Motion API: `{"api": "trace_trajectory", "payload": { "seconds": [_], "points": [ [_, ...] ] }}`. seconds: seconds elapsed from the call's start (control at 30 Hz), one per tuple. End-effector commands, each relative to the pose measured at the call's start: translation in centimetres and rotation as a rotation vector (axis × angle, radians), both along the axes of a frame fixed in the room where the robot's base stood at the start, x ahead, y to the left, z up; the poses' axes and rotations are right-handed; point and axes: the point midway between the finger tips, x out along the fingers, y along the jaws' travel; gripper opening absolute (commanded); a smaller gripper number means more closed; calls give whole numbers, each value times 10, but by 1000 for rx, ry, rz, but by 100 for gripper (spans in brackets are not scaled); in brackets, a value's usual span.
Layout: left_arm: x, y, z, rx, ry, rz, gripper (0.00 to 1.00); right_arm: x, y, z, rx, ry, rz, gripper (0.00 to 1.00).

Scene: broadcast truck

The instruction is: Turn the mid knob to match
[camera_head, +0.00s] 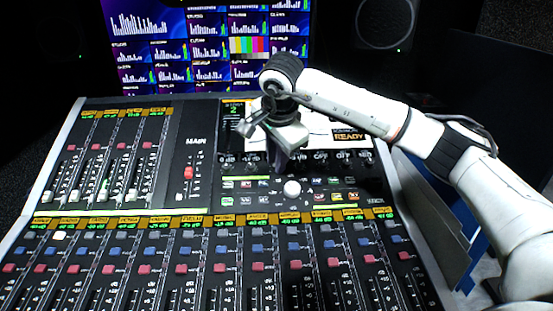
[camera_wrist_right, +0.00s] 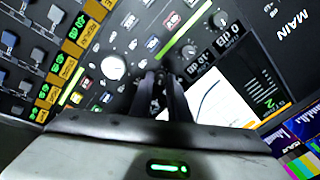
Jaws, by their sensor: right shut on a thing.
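My right gripper (camera_head: 296,158) reaches down onto the console (camera_head: 183,140), over the row of small dark knobs below the screen. In the right wrist view the gripper (camera_wrist_right: 163,80) has its dark fingers close together, shut on a small knob in that row. The fingers hide that knob, so its pointer cannot be read. Other dark knobs of the row show beside it in the right wrist view, one nearer (camera_wrist_right: 190,52) and one farther (camera_wrist_right: 220,20). The console screen (camera_wrist_right: 215,100), with a curve on it, lies next to the fingers. My left gripper is not in view.
A large white knob (camera_head: 291,187) stands just below the gripper, among small lit buttons. Faders with red and blue buttons fill the console front. A monitor wall (camera_head: 190,45) and a speaker (camera_head: 385,22) stand behind.

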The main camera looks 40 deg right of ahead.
Motion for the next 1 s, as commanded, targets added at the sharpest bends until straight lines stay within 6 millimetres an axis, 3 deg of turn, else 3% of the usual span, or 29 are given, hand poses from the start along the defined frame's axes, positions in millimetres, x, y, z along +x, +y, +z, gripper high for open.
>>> {"api": "trace_trajectory", "payload": {
  "seconds": [0.7, 0.73, 0.83, 1.0],
  "points": [
    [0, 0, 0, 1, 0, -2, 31, 0, 0, 0, 25, -16, -73, 0],
    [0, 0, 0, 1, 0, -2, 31, 0, 0, 0, 25, -16, -73, 18],
    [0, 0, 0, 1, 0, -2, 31, 0, 0, 0, 25, -16, -73, 34],
    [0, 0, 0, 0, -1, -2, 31, 0, 0, 0, 26, -16, -72, 34]
  ]
}}
